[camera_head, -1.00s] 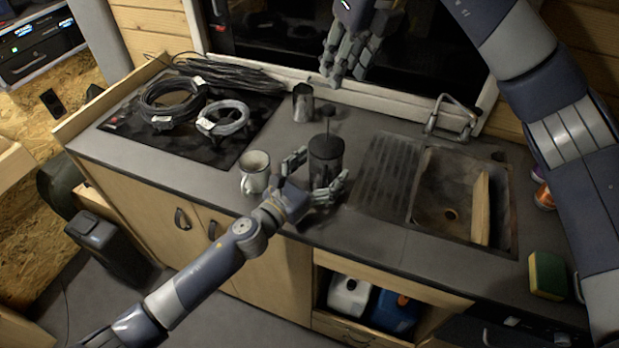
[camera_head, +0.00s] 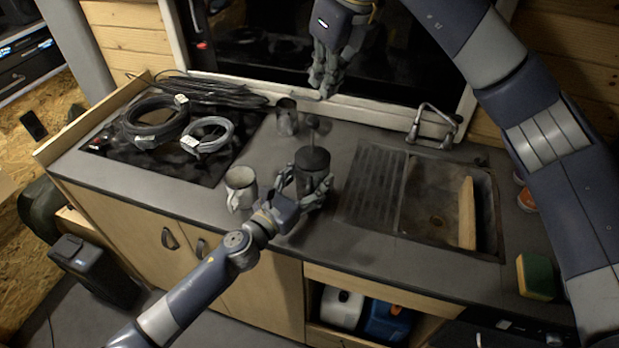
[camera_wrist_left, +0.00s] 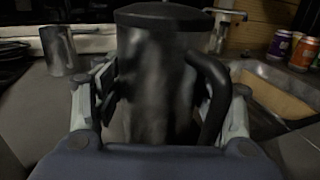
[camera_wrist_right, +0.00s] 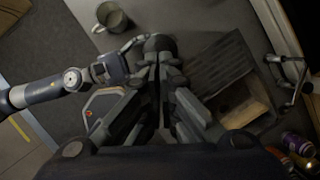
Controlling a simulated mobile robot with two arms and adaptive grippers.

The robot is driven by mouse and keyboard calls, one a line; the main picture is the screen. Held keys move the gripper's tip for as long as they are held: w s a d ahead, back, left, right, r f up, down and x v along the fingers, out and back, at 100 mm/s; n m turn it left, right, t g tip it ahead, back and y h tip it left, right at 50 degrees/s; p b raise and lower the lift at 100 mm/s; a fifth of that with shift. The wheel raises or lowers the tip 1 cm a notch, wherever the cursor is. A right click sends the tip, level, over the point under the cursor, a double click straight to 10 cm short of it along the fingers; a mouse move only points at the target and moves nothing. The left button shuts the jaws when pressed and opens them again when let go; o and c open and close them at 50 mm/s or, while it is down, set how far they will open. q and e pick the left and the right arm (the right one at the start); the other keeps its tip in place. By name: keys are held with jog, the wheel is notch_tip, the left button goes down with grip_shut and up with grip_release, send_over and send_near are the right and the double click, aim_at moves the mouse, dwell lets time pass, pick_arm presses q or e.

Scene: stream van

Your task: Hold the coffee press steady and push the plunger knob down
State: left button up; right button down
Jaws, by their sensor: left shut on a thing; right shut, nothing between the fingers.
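The dark coffee press (camera_head: 312,161) stands upright on the counter, its plunger knob (camera_head: 312,122) raised above the lid on a thin rod. In the left wrist view the press body (camera_wrist_left: 155,85) fills the middle, with its black handle at right. My left gripper (camera_head: 305,190) is shut on the press body, one finger on each side. My right gripper (camera_head: 323,84) is shut and empty, pointing down above and apart from the knob. In the right wrist view the press top (camera_wrist_right: 158,44) shows just beyond the fingers, which partly hide it.
A metal mug (camera_head: 240,187) stands left of the press and a metal cup (camera_head: 287,117) behind it. The sink (camera_head: 440,215) with a wooden board (camera_head: 467,212) is at right. Coiled cables (camera_head: 155,125) lie on the hob. A sponge (camera_head: 536,276) is at front right. The window frame is close behind.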

pick_arm(q)
jog(key=shift+f, duration=0.1)
pick_arm(e)
jog(key=w+n, duration=0.1)
jog(key=n, duration=0.7)
jog(key=a+f+n+t, duration=0.1)
jog(key=n, duration=0.7)
jog(key=w+n, duration=0.1)
jog(key=n, duration=0.7)
jog(key=shift+w+a+f+n+t+h, duration=0.3)
jog(key=shift+a+n+t+h, duration=0.1)
jog(key=n, duration=0.4)
jog(key=shift+w+f+n, duration=0.2)
jog(key=shift+w+n, duration=0.05)
jog(key=shift+n, duration=0.15)
jog(key=shift+f, duration=2.55)
